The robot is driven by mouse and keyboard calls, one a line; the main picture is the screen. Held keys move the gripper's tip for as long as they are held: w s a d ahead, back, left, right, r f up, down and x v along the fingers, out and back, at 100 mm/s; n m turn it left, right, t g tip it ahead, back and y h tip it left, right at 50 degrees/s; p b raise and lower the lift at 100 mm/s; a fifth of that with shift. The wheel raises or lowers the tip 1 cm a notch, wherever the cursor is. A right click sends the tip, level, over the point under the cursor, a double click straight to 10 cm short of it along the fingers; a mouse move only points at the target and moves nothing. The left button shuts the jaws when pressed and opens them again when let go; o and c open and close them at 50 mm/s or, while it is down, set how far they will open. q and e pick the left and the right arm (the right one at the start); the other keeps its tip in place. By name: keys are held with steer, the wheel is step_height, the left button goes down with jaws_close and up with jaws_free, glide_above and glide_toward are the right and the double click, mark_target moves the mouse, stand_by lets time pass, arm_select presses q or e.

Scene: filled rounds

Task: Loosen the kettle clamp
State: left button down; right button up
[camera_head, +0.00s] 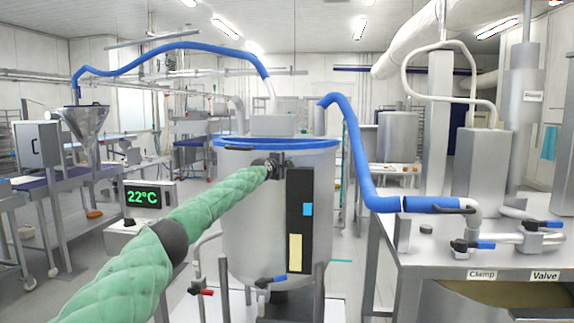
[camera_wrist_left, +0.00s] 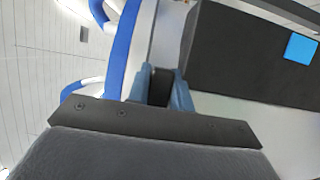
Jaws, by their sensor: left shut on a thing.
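The kettle (camera_head: 265,215) is a large pale grey vessel with a blue rim, standing at the centre of the head view. My left arm, in a green sleeve, reaches to its upper front, where my left gripper (camera_head: 271,167) is at the wall just below the rim. In the left wrist view my left gripper (camera_wrist_left: 170,92) has its bluish fingers shut on a small dark piece (camera_wrist_left: 160,84), which looks like the kettle clamp, beside the blue rim (camera_wrist_left: 124,48). The gripper hides most of this piece in the head view. My right gripper is not in view.
A dark panel (camera_head: 300,222) with blue and yellow patches is on the kettle front. A blue hose (camera_head: 356,150) runs to the right bench, which bears Clamp (camera_head: 481,275) and Valve (camera_head: 545,275) labels. A 22°C display (camera_head: 143,197) stands left.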

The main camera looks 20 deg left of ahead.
arm_select(q)
steer(key=shift+d+f, duration=0.1)
steer(key=shift+f, duration=0.05)
steer(key=c, duration=1.2)
jaws_free()
steer(key=shift+w, duration=0.1)
steer(key=shift+c, duration=0.2)
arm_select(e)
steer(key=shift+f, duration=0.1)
arm_select(q)
steer(key=shift+s+r, duration=0.35)
steer(key=shift+s, duration=0.25)
steer(key=s+b, duration=0.5)
steer(key=s, duration=0.1)
steer(key=shift+s+a+f, duration=0.25)
steer(key=shift+a+f, duration=0.05)
steer(key=shift+a, duration=0.1)
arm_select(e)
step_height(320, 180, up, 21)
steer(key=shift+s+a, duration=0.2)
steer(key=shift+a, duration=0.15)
